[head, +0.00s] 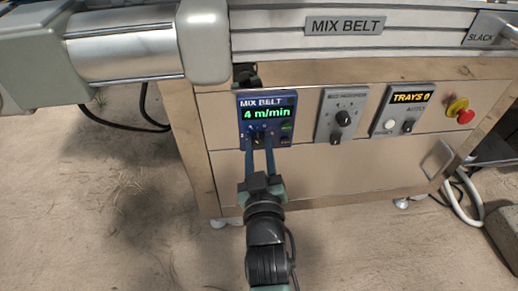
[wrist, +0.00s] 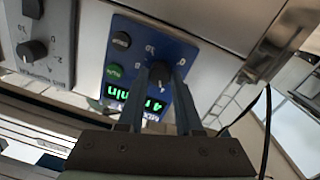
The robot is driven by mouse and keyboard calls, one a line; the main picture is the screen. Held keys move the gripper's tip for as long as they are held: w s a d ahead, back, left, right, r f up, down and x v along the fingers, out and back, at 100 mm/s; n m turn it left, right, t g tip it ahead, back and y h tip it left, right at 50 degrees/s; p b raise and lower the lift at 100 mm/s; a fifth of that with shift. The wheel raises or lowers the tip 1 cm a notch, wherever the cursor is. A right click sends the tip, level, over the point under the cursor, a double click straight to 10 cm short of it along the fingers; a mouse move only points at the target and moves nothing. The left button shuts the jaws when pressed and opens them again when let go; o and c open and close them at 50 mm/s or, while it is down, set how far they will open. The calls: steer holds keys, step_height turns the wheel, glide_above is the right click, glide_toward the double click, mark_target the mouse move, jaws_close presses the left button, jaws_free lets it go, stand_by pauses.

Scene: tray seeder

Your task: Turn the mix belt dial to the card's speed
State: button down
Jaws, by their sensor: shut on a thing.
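The blue mix belt control box (head: 284,102) is on the machine's front panel. Its green display (head: 266,113) reads 4 m/min. The black dial (head: 256,138) sits low on the box, with number marks around it. My gripper (head: 259,143) reaches up from below, and its two blue fingers are closed around the dial. In the wrist view the box (wrist: 187,51) appears upside down, and the dial (wrist: 160,72) shows between the fingertips. The fingers partly cover the display and the dial's marks. No speed card is in clear view.
To the right are a grey box with a black knob (head: 343,118), a TRAYS 0 box (head: 408,98) and a red emergency button (head: 465,116). The MIX BELT rail (head: 344,26) runs above. The panel below the boxes is bare. Cables hang at left.

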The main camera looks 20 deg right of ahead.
steer(key=m+p, duration=0.2)
steer(key=shift+r+m, duration=0.15)
steer(key=shift+m, duration=0.15)
steer(key=m+p, duration=0.1)
steer(key=m, duration=0.1)
steer(key=shift+m, duration=0.4)
steer(key=c, duration=0.6)
jaws_free()
steer(key=p+v, duration=0.5)
steer(key=v, duration=0.8)
steer(key=shift+p, duration=0.4)
